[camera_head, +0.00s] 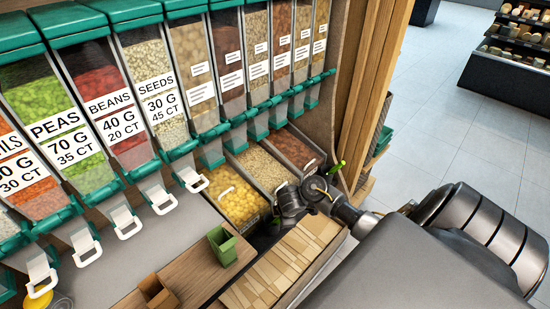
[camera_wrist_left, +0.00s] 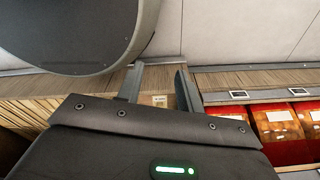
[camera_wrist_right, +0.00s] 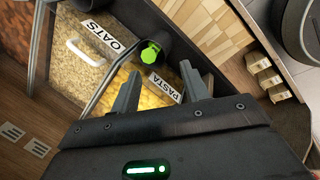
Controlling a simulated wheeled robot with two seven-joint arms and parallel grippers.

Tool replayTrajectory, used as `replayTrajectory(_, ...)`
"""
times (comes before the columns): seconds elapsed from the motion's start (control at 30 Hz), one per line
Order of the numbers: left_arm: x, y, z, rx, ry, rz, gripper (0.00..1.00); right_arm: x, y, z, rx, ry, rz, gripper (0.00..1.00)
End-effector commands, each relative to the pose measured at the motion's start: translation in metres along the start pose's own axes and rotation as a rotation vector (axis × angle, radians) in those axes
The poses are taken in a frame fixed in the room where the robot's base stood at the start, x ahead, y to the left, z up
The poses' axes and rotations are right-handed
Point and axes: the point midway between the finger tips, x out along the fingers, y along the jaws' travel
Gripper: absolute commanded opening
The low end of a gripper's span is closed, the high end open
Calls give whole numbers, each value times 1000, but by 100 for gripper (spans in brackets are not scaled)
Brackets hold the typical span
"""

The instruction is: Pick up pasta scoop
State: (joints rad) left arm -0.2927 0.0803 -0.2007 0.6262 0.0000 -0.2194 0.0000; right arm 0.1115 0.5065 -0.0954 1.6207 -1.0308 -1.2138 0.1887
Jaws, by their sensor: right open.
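The pasta bin (camera_head: 237,200) holds yellow pasta and stands open in the lower row. In the right wrist view its white PASTA label (camera_wrist_right: 165,88) shows just beyond my right fingertips. A dark rod with a bright green end (camera_wrist_right: 150,53) lies there by the OATS and PASTA fronts; it may be a scoop handle, but its scoop part is not clear. My right gripper (camera_wrist_right: 160,82) is open and empty, at the front of the bins. In the head view my right wrist (camera_head: 292,203) partly hides the bin fronts. My left gripper (camera_wrist_left: 160,84) is open and empty before a wooden shelf.
The oats bin (camera_head: 262,167) and a reddish bin (camera_head: 294,148) stand beyond the pasta. A green cup (camera_head: 222,247) and a brown box (camera_head: 157,292) stand on the wooden counter. Dispensers with white handles (camera_head: 125,220) line the left. Open floor (camera_head: 440,130) lies right.

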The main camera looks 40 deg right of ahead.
Motion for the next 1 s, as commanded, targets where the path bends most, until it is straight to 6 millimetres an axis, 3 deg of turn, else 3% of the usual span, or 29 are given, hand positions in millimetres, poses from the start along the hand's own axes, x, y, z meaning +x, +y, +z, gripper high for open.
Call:
replayTrajectory(0.1,-3,1,6,0,-9,1,36,-11,13,2,-29,-15,26,45)
replayTrajectory(0.23,-1,1,10,0,-15,1,36,-9,14,3,-34,-17,29,45)
replayTrajectory(0.5,25,2,14,-1,-16,1,36,33,12,3,-33,-17,26,45)
replayTrajectory(0.83,30,2,13,-1,-15,1,36,47,14,3,-33,-15,27,45)
replayTrajectory(1.0,40,2,14,-1,-15,1,36,70,12,2,-31,-17,25,45)
